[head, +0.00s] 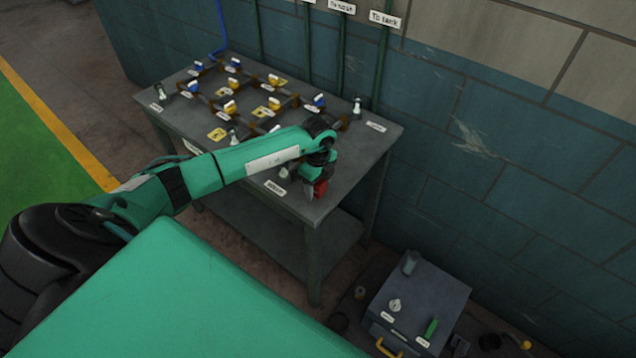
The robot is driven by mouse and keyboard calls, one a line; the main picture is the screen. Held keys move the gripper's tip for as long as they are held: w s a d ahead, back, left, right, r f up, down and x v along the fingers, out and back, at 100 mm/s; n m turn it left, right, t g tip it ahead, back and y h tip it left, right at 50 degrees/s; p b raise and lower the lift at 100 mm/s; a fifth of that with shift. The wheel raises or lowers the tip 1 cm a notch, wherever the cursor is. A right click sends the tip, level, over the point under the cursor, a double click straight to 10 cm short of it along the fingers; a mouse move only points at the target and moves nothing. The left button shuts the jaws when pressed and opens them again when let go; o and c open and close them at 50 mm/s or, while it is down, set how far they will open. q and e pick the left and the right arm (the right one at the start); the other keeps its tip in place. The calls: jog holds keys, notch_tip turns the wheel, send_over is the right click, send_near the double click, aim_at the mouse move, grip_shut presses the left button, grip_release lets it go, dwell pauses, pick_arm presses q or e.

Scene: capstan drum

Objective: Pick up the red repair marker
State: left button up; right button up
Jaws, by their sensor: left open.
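My left gripper (312,192) is over the front right part of the grey workbench (362,165), pointing down. A small red thing (321,187), which looks like the red repair marker, shows right at its fingers. My left gripper is open; I cannot tell whether its fingers are around the red thing or beside it. The gripper and wrist hide part of the red thing. My right gripper is out of view.
Pipework with several blue and yellow valve handles (230,107) covers the bench's left and back. A brick wall (480,150) with pipes stands behind.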

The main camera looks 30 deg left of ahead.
pick_arm(q)
jog(key=shift+f, duration=0.1)
jog(key=shift+c, duration=0.2)
jog(key=c, duration=1.1)
jog(key=shift+o, duration=0.2)
